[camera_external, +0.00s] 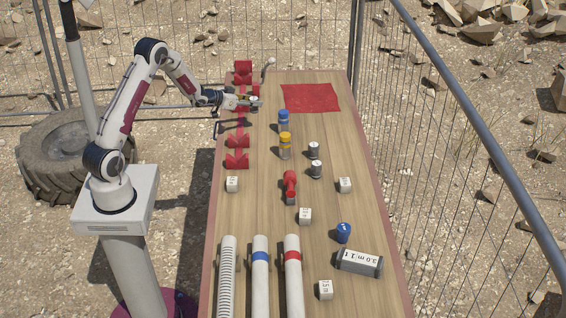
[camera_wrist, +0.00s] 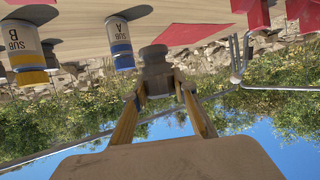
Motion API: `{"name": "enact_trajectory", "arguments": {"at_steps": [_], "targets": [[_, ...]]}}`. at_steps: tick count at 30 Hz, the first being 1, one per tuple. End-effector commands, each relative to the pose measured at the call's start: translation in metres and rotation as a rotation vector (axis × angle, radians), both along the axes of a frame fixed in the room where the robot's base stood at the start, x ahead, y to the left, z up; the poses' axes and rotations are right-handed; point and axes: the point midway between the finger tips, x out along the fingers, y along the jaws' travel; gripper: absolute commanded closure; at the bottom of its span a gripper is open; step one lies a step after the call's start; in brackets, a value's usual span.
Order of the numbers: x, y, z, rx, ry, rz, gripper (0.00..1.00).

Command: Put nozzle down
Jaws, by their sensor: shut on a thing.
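My gripper (camera_external: 252,102) is over the far left part of the wooden table (camera_external: 255,205), beside the red brackets. It is shut on a grey metal nozzle. In the wrist view the nozzle (camera_wrist: 156,72) sits between the two yellow fingertips (camera_wrist: 156,93) and looks close to the tabletop, but I cannot tell whether it touches it. The scene in the wrist view is upside down. A red square mat (camera_external: 311,98) lies at the far right of the table, apart from my gripper.
Near my gripper stand a blue-banded SUB A bottle (camera_external: 284,121) and a yellow SUB B bottle (camera_external: 285,146). Red brackets (camera_external: 237,142) line the left edge. Two small silver cylinders (camera_external: 314,150), a red tool (camera_external: 290,186), white cubes (camera_external: 305,215) and pipes (camera_external: 261,275) lie nearer.

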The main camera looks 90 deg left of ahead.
Motion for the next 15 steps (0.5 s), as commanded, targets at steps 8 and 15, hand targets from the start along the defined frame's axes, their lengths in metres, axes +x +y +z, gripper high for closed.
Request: {"name": "enact_trajectory", "arguments": {"at_steps": [8, 15], "targets": [[0.0001, 0.0002, 0.0001, 0.000, -0.001, 0.000, 0.95], [0.0003, 0.0004, 0.0060, 0.002, -0.001, 0.000, 0.95]]}}
